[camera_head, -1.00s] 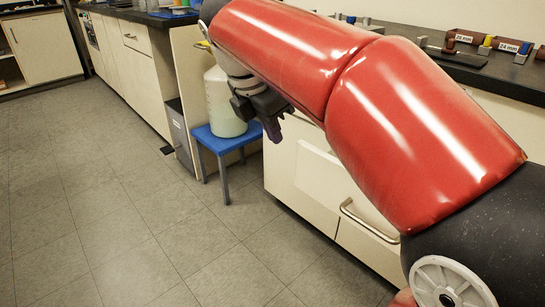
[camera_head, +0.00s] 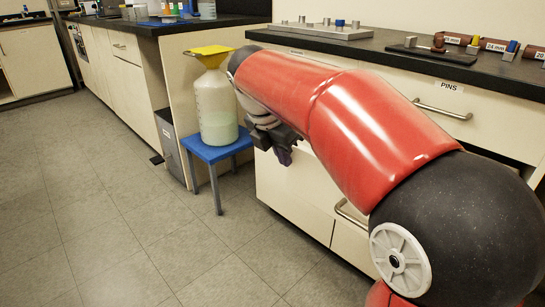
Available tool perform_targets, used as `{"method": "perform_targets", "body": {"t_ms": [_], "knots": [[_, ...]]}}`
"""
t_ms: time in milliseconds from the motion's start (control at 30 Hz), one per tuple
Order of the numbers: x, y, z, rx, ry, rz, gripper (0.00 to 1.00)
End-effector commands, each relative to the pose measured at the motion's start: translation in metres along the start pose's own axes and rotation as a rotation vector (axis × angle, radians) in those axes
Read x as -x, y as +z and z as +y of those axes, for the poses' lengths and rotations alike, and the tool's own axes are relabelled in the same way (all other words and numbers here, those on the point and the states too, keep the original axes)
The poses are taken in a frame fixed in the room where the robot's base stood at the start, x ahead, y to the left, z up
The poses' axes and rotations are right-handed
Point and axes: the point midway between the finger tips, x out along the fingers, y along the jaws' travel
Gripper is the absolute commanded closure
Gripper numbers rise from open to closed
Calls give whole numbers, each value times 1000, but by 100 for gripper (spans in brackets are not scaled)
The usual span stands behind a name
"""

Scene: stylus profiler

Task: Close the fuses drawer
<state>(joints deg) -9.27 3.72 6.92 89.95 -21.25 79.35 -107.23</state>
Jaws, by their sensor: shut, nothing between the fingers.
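My gripper (camera_head: 284,155) is dark, points down and is shut with nothing in it. It hangs in front of the cream cabinet under the right-hand counter, just right of the bottle on the stool. My red arm covers much of the cabinet's upper front. No label reading fuses can be read, so I cannot tell which front is the fuses drawer or how far it stands out. A drawer labelled PINS (camera_head: 450,87) with a metal bar handle (camera_head: 442,109) shows right of the arm. A lower front has another bar handle (camera_head: 350,213).
A large bottle with a yellow funnel (camera_head: 213,100) stands on a blue stool (camera_head: 217,150) left of my gripper. A grey plate with pegs (camera_head: 312,30) and several brown cylinders (camera_head: 460,39) lie on the dark counter. The tiled floor (camera_head: 110,220) on the left is clear.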

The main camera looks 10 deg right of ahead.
Motion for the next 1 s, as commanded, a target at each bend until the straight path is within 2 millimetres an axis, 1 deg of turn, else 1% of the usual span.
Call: {"method": "perform_targets", "body": {"t_ms": [100,433,567,667,767,1000], "knots": [[-2,4,0,-2,0,0,100],[-2,5,0,-1,0,0,100],[-2,10,0,-2,-1,0,100],[-4,19,-1,-3,-3,0,100],[-8,34,-1,-4,-4,1,100],[-25,81,-2,-5,-6,1,100]]}}
